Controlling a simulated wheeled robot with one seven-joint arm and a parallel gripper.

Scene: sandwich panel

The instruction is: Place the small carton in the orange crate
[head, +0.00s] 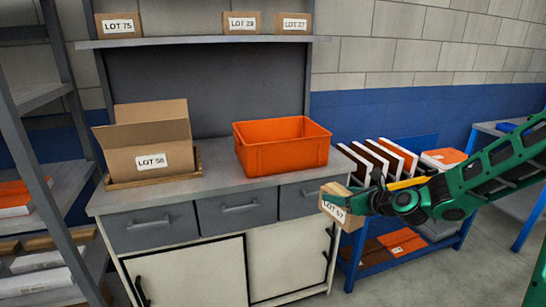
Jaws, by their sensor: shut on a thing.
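The small carton (334,213) is a brown box with a white label that seems to read LOT 57. My gripper (353,204) is shut on it and holds it in the air, in front of the right end of the cabinet. My arm reaches in from the right and hides part of the carton. The orange crate (285,155) stands upright on the worktop, up and to the left of the carton. Its open top shows and its visible inside is empty; part of its floor is hidden by the front wall.
An open box labelled LOT 56 (151,160) sits on a tray (120,184) on the worktop's left. A shelf (200,42) with labelled boxes runs above. Several upright panels (385,155) stand on a blue rack at right. The worktop (215,185) is clear between box and crate.

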